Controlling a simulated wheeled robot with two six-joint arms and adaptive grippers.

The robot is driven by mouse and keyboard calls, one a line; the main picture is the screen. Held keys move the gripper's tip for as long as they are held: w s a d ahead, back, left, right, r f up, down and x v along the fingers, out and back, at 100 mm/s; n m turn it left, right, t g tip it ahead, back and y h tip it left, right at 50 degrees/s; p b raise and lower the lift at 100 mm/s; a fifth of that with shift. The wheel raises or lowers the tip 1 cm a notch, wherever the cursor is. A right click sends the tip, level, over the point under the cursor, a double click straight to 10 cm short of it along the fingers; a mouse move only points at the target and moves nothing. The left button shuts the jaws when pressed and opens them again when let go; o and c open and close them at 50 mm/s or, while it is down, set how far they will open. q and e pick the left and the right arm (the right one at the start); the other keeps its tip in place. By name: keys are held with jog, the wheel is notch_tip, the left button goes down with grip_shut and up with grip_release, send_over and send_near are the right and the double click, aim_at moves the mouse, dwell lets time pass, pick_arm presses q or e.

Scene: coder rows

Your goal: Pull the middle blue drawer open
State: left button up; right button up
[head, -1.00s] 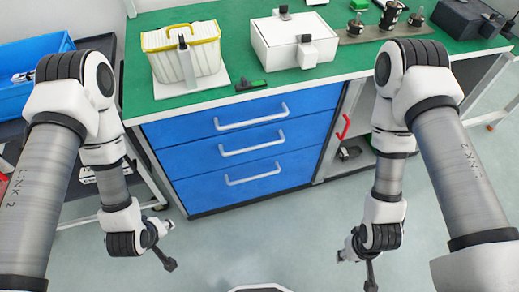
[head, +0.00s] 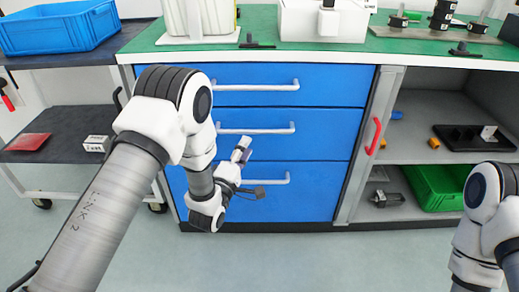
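The middle blue drawer (head: 325,133) is shut, flush between the top blue drawer (head: 335,84) and the bottom blue drawer (head: 310,200), which are shut as well. Its pale bar handle (head: 268,131) runs level across its front; my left arm hides the drawer's left part. My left gripper (head: 252,169) is in front of the drawers, its fingers spread, one up near the middle handle and one lower near the bottom handle. It holds nothing; whether it touches the front I cannot tell. My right arm shows at the lower right, but its gripper is out of view.
The green worktop (head: 262,22) above carries a white box (head: 325,22) and other items. A red handle (head: 374,136) stands right of the drawers, beside open shelves with a green crate (head: 440,188). A blue bin (head: 60,28) sits on a cart at left. The floor in front is clear.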

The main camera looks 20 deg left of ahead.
aim_at(255, 130)
pick_arm(q)
jog(key=b+x, duration=0.1)
jog(key=x, duration=0.6)
jog(key=shift+w+d+r+b, duration=0.1)
jog(key=shift+d+r+b, duration=0.1)
jog(key=shift+b, duration=0.1)
jog(key=shift+a, duration=0.1)
grip_shut()
